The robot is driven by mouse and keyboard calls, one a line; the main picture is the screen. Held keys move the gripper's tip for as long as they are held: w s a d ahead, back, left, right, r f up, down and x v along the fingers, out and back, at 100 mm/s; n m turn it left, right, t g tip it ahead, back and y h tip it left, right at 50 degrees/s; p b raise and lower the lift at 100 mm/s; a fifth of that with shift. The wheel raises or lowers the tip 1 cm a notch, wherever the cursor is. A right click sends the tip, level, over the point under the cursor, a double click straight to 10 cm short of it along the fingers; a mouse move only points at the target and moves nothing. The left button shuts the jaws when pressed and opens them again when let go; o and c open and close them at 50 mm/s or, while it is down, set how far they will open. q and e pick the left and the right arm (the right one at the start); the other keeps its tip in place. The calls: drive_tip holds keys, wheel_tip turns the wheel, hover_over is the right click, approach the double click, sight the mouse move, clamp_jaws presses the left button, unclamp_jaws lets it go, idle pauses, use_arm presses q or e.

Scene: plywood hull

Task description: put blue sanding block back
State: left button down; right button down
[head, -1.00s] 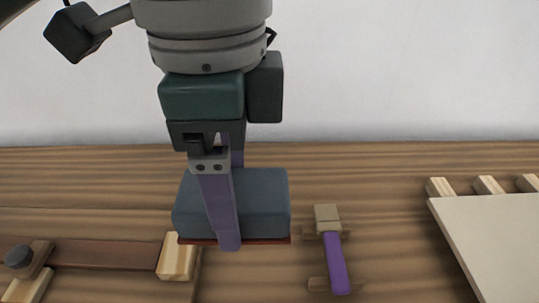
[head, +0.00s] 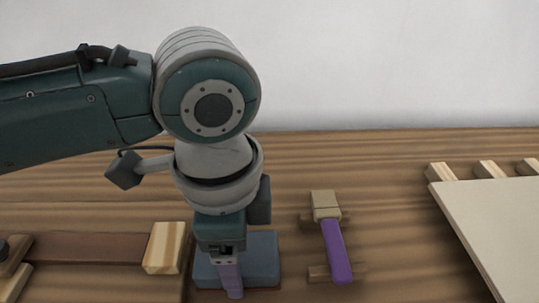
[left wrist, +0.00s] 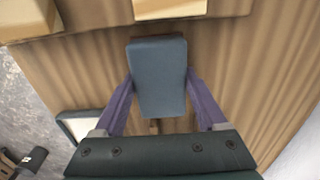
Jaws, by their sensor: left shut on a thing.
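The blue sanding block (head: 262,262) is a grey-blue block low in the head view, close to or on the wooden bench top; whether it touches the wood is hard to tell. It also shows in the left wrist view (left wrist: 158,78), lying between two purple fingers. My left gripper (head: 232,290) is shut on the block, with one finger in front of it in the head view. In the left wrist view the left gripper (left wrist: 158,90) has a finger on each side of the block. My right gripper is not in view.
A purple-handled tool (head: 335,250) lies on small wooden rests just right of the block. A pale wooden block (head: 165,248) ends a dark brown bar (head: 90,248) at left. A pale board (head: 490,220) with wooden slats is at right. A wall stands behind.

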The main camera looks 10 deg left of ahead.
use_arm(q)
drive_tip(key=shift+f, duration=0.15)
unclamp_jaws()
wheel_tip(320, 180, up, 12)
drive_tip(key=p, duration=0.3)
drive_tip(key=s+d+f+n+t+h, duration=0.1)
drive_tip(key=s+d+f+n+h, duration=0.1)
drive_tip(key=s+d+n+h, duration=0.25)
drive_tip(key=s+a+f+n+t+y, duration=0.1)
drive_tip(key=s+a+n, duration=0.1)
drive_tip(key=a, duration=0.2)
drive_tip(key=s+a+f+n+y, duration=0.1)
drive_tip(key=s+a+n+y, duration=0.1)
drive_tip(key=a, duration=0.3)
drive_tip(key=s+a+f+n+t+y, duration=0.1)
drive_tip(key=s+a+n, duration=0.2)
drive_tip(key=a+n, duration=0.1)
drive_tip(key=shift+s+a+t, duration=0.3)
drive_tip(key=shift+s+a, duration=0.05)
drive_tip(key=shift+a, duration=0.05)
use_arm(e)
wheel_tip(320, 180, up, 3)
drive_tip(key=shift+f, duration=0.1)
